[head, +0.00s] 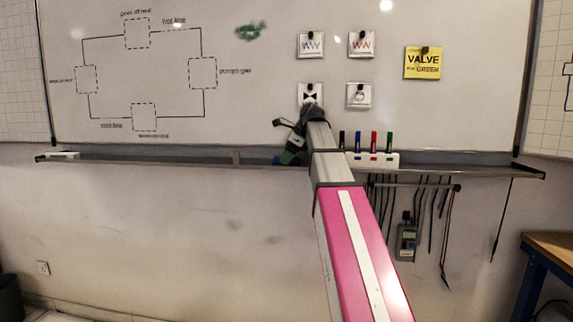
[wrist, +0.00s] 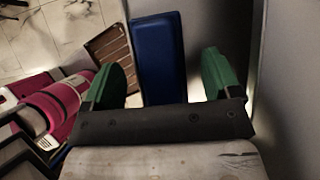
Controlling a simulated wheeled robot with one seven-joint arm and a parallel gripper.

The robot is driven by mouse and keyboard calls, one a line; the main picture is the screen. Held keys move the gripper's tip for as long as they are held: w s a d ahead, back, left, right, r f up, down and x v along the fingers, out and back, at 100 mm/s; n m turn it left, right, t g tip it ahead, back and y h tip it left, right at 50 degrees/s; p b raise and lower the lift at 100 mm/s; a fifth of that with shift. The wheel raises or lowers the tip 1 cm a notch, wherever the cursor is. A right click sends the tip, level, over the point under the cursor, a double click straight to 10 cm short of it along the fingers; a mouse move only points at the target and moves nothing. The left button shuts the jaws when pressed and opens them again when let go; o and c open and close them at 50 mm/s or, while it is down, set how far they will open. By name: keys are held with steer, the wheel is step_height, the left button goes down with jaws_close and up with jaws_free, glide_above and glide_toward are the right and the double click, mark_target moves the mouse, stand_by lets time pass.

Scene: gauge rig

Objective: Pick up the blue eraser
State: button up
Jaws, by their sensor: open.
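The blue eraser (wrist: 158,50) lies in the wrist view between the two green fingers of my gripper (wrist: 160,66), with gaps on both sides. Its near end is hidden by the dark gripper body. My gripper is open and empty. In the head view my gripper (head: 291,155) is at the whiteboard's ledge, left of the marker holder, with its fingers pointing down. Only a small blue patch of the eraser (head: 278,161) shows there, beside the fingers. I cannot tell the exact height of the fingertips over the ledge.
The whiteboard ledge (head: 150,161) runs along the wall. A white holder (head: 385,160) with several markers stands to the right. Cables and a meter (head: 406,242) hang below.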

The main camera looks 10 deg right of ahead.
steer(key=c, duration=1)
steer(key=shift+c, duration=0.2)
steer(key=shift+r, duration=0.1)
steer(key=shift+r, duration=0.6)
step_height(320, 180, up, 3)
steer(key=shift+w, duration=0.1)
steer(key=s+a+r, duration=0.6)
steer(key=a, duration=0.4)
steer(key=shift+r, duration=0.25)
steer(key=shift+a, duration=0.1)
